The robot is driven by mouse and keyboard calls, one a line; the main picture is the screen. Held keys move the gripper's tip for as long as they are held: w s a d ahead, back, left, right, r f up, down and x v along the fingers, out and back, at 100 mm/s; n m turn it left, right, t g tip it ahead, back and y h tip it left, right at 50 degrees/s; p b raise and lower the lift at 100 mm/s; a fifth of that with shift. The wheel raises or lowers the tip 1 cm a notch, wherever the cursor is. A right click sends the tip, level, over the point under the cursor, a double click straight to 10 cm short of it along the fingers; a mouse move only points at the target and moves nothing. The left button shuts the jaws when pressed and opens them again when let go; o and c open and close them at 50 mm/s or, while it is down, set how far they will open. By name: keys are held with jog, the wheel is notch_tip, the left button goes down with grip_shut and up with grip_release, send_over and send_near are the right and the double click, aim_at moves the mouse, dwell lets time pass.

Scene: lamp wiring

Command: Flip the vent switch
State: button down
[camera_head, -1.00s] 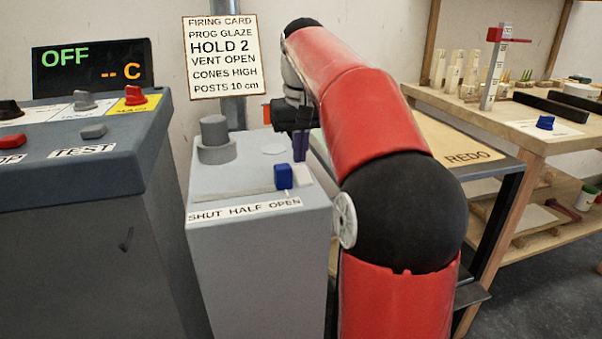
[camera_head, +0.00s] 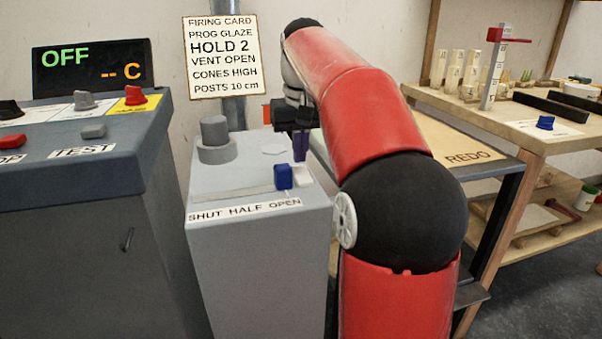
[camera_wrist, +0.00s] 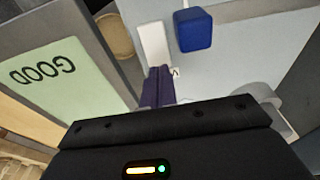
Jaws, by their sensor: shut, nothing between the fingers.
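The vent switch is a blue slider knob (camera_head: 284,176) on top of a grey box (camera_head: 258,260). It stands at the right end of its slot, above the word OPEN on the SHUT HALF OPEN label (camera_head: 244,210). In the wrist view the blue knob (camera_wrist: 193,30) is up and to the right of my fingertips. My gripper (camera_head: 301,150) is behind the knob, with its purple fingers shut and empty. The closed fingers also show in the wrist view (camera_wrist: 158,78), apart from the knob.
A white block (camera_head: 300,176) sits right beside the knob, and also shows ahead of my fingers (camera_wrist: 154,45). A grey round post (camera_head: 215,140) stands at the box's back left. The firing card (camera_head: 222,56) reads VENT OPEN. A control panel (camera_head: 70,165) is at left.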

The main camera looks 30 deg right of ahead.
aim_at(300, 169)
jog(key=shift+f+b, duration=0.7)
jog(key=shift+f, duration=0.25)
dwell(0.6)
jog(key=shift+r, duration=0.1)
notch_tip(300, 169, up, 5)
jog(key=p, duration=0.4)
jog(key=shift+f+p, duration=0.2)
jog(key=shift+p, duration=0.1)
jog(key=shift+r, duration=1.15)
